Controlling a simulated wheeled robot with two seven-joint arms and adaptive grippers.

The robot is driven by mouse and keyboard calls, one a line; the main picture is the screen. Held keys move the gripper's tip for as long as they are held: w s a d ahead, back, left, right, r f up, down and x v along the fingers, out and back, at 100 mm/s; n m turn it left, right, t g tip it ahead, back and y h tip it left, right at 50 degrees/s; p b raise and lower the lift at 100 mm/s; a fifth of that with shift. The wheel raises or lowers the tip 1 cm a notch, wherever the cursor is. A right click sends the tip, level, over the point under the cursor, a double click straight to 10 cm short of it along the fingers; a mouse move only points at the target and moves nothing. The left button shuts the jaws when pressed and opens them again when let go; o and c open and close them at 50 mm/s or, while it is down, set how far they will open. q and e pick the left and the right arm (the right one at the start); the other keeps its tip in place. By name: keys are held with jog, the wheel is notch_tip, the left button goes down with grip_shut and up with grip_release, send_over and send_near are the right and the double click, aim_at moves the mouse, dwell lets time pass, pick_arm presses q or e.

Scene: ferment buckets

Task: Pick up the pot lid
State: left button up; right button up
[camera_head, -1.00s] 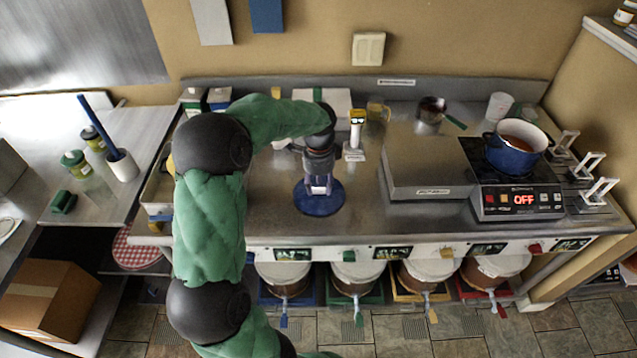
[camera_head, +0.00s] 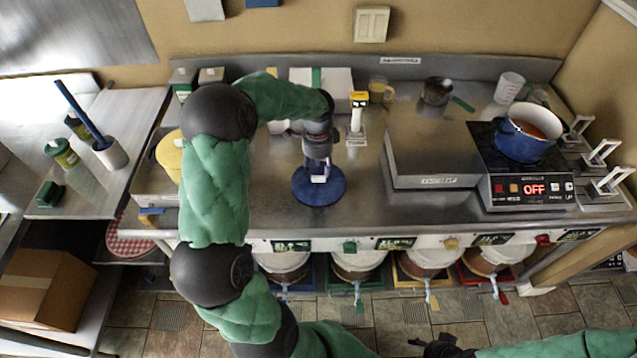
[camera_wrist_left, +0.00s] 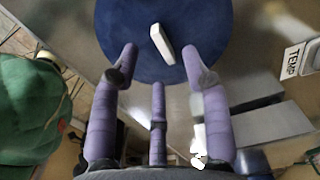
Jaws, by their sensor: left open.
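The pot lid (camera_head: 330,192) is a round dark-blue disc with a pale bar handle, lying flat on the steel counter. My left gripper (camera_head: 318,176) is over the lid, pointing down, and hides part of it. In the left wrist view the lid (camera_wrist_left: 108,28) fills the top middle, and its white handle (camera_wrist_left: 161,44) shows between the spread purple fingertips of my left gripper. The fingers are open and no contact with the handle shows. My right gripper (camera_head: 440,347) shows small and dark at the bottom edge; its fingers are unclear.
A blue pot (camera_head: 524,138) with reddish liquid stands on the hot plate (camera_head: 530,189), whose display reads OFF. A raised steel box (camera_head: 430,155) stands right of the lid. Counter in front of the lid is clear.

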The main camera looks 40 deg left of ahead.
aim_at(319, 177)
pick_arm(q)
notch_tip(319, 177, down, 5)
jog(key=shift+d+r+b, duration=0.1)
jog(key=shift+b, duration=0.6)
jog(key=shift+w, duration=0.1)
grip_shut()
